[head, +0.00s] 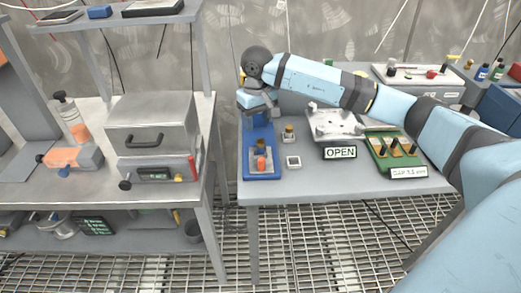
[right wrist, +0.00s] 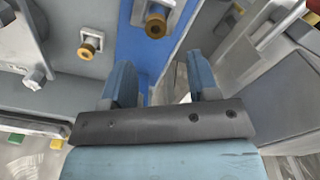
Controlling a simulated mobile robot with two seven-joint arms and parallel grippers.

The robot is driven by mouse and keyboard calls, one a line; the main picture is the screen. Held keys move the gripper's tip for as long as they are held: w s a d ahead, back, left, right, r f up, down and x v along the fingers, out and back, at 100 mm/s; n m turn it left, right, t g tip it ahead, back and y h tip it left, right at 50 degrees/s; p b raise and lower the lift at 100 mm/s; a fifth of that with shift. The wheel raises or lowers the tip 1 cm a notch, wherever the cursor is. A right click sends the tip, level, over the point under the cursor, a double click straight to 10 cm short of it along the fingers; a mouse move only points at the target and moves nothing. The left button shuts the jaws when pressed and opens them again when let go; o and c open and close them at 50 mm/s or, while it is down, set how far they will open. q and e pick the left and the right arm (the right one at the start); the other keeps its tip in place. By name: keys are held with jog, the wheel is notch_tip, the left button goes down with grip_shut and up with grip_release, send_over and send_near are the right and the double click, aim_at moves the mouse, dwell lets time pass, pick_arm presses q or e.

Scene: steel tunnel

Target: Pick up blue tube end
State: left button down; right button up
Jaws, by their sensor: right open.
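My right gripper (head: 258,100) hangs over the upper part of a blue stand (head: 259,135) on the right table. In the right wrist view, its two blue fingers (right wrist: 160,80) are apart with nothing held between them. A blue surface (right wrist: 134,45) lies beyond the fingers, with a brass fitting (right wrist: 157,20) near the top. An orange-topped piece (head: 261,163) sits low on the stand. I cannot tell which part is the blue tube end; the gripper hides some of the stand's top. My left gripper is not in view.
A small brass-topped piece (head: 289,133) and a white square block (head: 293,162) stand right of the blue stand. A gap separates the left table (head: 85,185) from this table.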

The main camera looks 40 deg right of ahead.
aim_at(260, 141)
notch_tip(260, 141, down, 3)
jog(key=shift+f, duration=0.2)
jog(key=shift+s+d+f, duration=0.1)
jog(key=shift+s+f, duration=0.1)
jog(key=shift+f, duration=1.15)
jog(key=shift+s+d+f, duration=0.1)
jog(key=shift+s+f, duration=0.1)
jog(key=shift+f, duration=1.1)
grip_shut()
